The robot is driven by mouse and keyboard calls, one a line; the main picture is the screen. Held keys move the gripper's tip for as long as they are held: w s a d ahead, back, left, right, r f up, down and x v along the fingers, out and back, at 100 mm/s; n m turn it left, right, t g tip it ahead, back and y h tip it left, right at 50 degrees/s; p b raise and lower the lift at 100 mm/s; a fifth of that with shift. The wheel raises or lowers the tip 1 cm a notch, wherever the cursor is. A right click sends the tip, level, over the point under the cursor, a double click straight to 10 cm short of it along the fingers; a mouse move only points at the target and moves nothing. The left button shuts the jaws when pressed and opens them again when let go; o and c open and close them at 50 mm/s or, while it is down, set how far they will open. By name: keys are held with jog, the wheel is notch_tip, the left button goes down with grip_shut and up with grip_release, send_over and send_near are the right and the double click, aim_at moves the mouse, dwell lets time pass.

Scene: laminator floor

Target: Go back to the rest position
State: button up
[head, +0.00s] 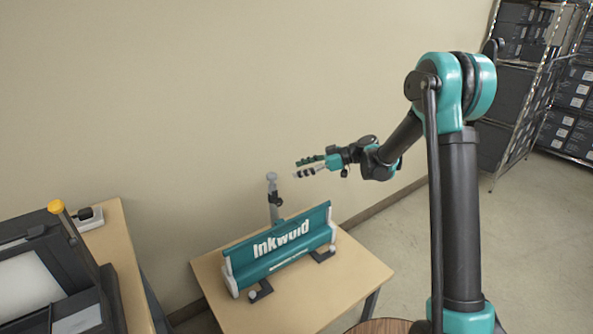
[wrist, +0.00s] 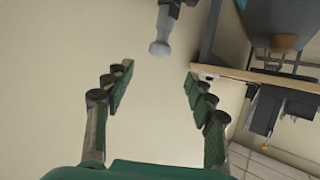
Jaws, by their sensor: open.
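My gripper (head: 306,167) is open and empty. In the head view it is raised above and behind the right part of the teal Inkwold device (head: 282,246), clear of it and pointing left. In the wrist view my gripper (wrist: 160,80) shows its two green-padded fingers spread wide, with only the beige wall between them. A grey post with a rounded knob (head: 271,178) stands behind the teal device. A similar grey knob (wrist: 160,48) hangs into the top of the wrist view, beyond the fingertips and apart from them.
A light wood table (head: 330,285) carries the teal device. At the left, another table (head: 118,262) holds a dark machine (head: 22,275) with a yellow-knobbed lever (head: 56,207). A shelf rack of dark boxes (head: 515,90) stands at the right. The floor (head: 420,220) between is clear.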

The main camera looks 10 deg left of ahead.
jog(key=s+d+f+m+t+h, duration=0.1)
jog(key=s+d+m+h, duration=0.3)
jog(key=s+d, duration=0.5)
jog(key=s+d+f+m+t+h, duration=0.2)
jog(key=s+d+m, duration=0.6)
jog(key=d, duration=0.9)
jog(key=s+d+f+m+t+h, duration=0.2)
jog(key=s+d+f+m+h, duration=0.3)
jog(key=s+d, duration=0.7)
jog(key=shift+d+m+h, duration=0.8)
jog(key=shift+m+h, duration=0.2)
jog(key=shift+h, duration=0.2)
jog(key=shift+w, duration=0.1)
